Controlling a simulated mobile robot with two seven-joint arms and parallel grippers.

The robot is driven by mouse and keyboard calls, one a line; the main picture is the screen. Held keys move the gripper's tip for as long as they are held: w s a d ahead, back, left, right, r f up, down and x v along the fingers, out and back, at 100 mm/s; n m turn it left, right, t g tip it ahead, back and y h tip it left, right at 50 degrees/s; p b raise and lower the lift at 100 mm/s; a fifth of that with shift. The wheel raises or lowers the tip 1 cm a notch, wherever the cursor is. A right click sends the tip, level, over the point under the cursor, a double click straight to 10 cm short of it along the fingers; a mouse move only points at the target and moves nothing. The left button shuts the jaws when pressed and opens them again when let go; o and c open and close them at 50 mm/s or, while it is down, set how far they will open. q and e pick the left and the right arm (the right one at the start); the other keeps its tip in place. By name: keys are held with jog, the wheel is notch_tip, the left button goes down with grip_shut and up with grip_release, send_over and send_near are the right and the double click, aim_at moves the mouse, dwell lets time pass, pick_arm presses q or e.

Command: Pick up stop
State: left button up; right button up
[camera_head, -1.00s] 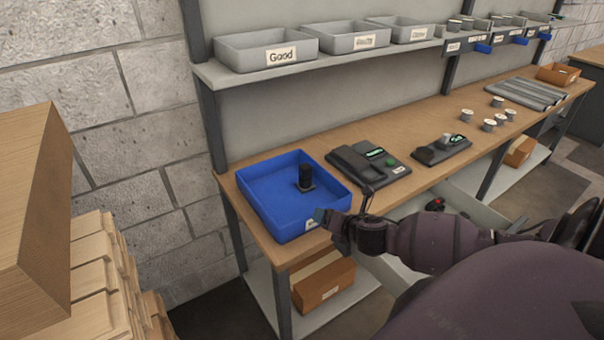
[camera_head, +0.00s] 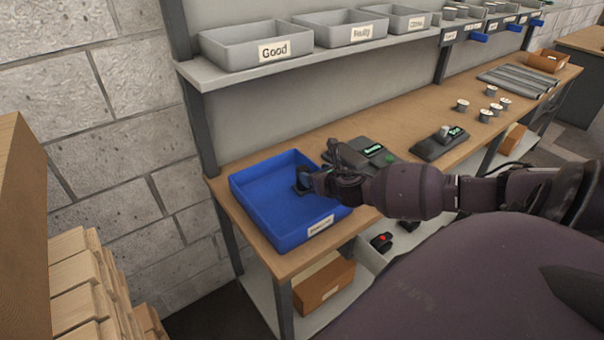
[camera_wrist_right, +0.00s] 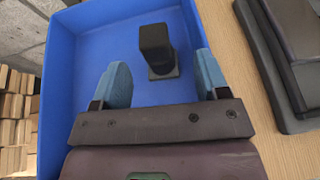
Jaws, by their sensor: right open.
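The stop is a small black block on a flat base, standing in the blue tray (camera_head: 270,213). In the right wrist view the stop (camera_wrist_right: 157,48) stands upright on the tray floor (camera_wrist_right: 95,40), just beyond my fingertips. My right gripper (camera_wrist_right: 163,75) is open, with its blue fingers apart and nothing between them. In the head view my right gripper (camera_head: 312,180) reaches into the tray from the right and hides most of the stop. I cannot tell whether it touches the stop. My left gripper is not in view.
Black devices with small displays (camera_head: 362,152) (camera_head: 441,143) stand on the workbench right of the tray. Grey bins, one labelled Good (camera_head: 255,45), sit on the shelf above. Several metal cylinders (camera_head: 490,108) stand further right. Stacked wood (camera_head: 85,280) is at the lower left.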

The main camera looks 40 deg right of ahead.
aim_at(306, 171)
jog(key=shift+a+b+x, duration=0.15)
jog(key=shift+b+x, duration=0.05)
jog(key=shift+x, duration=1.5)
jog(key=shift+a+b+x, duration=0.15)
jog(key=shift+a+x, duration=0.05)
jog(key=shift+x, duration=1.45)
jog(key=c, duration=1.1)
